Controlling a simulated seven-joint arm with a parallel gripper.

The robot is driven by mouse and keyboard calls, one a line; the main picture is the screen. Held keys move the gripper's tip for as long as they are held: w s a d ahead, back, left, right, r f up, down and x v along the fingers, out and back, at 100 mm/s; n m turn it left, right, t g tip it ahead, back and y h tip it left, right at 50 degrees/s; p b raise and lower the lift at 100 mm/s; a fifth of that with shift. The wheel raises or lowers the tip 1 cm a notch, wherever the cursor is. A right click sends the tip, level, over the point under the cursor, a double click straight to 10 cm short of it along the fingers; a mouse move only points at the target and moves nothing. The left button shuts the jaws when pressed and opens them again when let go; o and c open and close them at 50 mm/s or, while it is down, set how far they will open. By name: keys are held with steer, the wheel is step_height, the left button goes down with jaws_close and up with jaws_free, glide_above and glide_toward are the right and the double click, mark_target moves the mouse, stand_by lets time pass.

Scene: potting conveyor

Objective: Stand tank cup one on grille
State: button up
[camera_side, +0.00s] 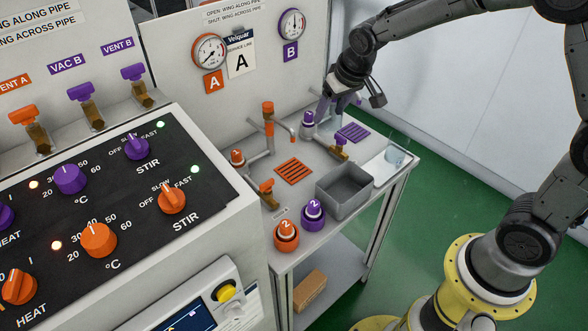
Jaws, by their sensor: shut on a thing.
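My gripper (328,108) is at the back right of the bench, pointing down beside the purple piece marked 1 (308,118). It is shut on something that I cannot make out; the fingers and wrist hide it. An orange piece marked 1 (237,157) stands at the left end of the orange pipework. The purple grille (352,132) lies just right of and in front of my gripper, with nothing visible on it. The orange grille (293,171) also looks bare. A clear vessel (395,157) stands at the right end; I cannot tell whether it is a tank cup.
An orange upright valve (268,113) and low orange (267,187) and purple (340,147) valves rise from the bench. A grey bin (344,190) stands in front. Orange (286,235) and purple (313,214) pieces marked 2 stand near the front edge.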

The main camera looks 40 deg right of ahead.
steer(key=w+a+n, duration=0.1)
steer(key=a+n, duration=0.1)
steer(key=a, duration=0.5)
steer(key=shift+y, duration=0.4)
steer(key=f, duration=1.3)
steer(key=shift+w, duration=0.2)
steer(key=w, duration=0.2)
steer(key=w+f, duration=0.1)
steer(key=w, duration=0.1)
steer(key=shift+f, duration=0.1)
steer(key=shift+f, duration=0.15)
